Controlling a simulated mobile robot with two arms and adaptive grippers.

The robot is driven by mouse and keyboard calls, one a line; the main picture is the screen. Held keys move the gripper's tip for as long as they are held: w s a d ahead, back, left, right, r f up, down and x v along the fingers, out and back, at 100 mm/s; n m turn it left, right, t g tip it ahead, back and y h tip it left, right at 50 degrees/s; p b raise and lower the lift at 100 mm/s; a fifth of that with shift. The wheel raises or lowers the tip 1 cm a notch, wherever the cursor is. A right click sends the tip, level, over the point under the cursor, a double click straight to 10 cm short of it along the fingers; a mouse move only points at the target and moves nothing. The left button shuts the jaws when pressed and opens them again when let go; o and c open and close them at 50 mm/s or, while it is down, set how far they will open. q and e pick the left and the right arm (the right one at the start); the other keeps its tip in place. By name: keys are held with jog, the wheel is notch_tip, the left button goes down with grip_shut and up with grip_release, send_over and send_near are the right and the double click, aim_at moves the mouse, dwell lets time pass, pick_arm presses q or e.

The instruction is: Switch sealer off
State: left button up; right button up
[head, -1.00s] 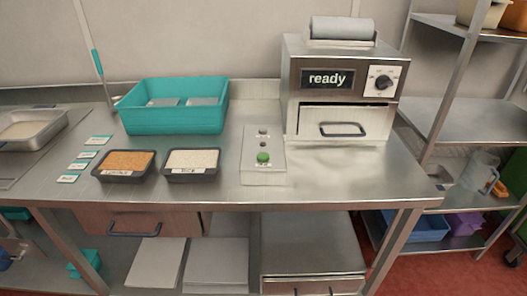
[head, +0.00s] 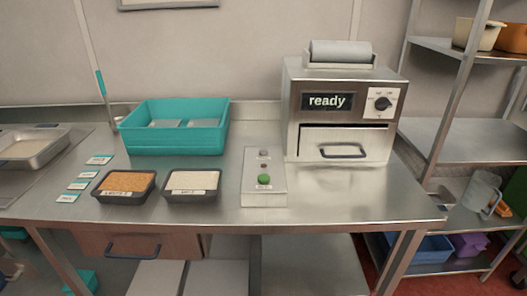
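The sealer (head: 340,104) is a steel box at the right of the steel table, with a roll of film (head: 341,52) on top. Its display (head: 326,101) reads "ready". A round black knob (head: 382,104) sits on a white plate to the right of the display; its exact setting is too small to read. The drawer front (head: 342,143) with a dark handle is below the display. A control box (head: 263,178) with a green button (head: 263,179) and smaller buttons stands left of the sealer. Neither of my grippers is in view.
A teal bin (head: 174,128) holds pale packets. Two dark trays, one with orange-brown grains (head: 125,183) and one with white grains (head: 192,181), stand in front. Small label cards lie at left. The table front right of the control box is clear. A shelf rack (head: 460,145) stands at right.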

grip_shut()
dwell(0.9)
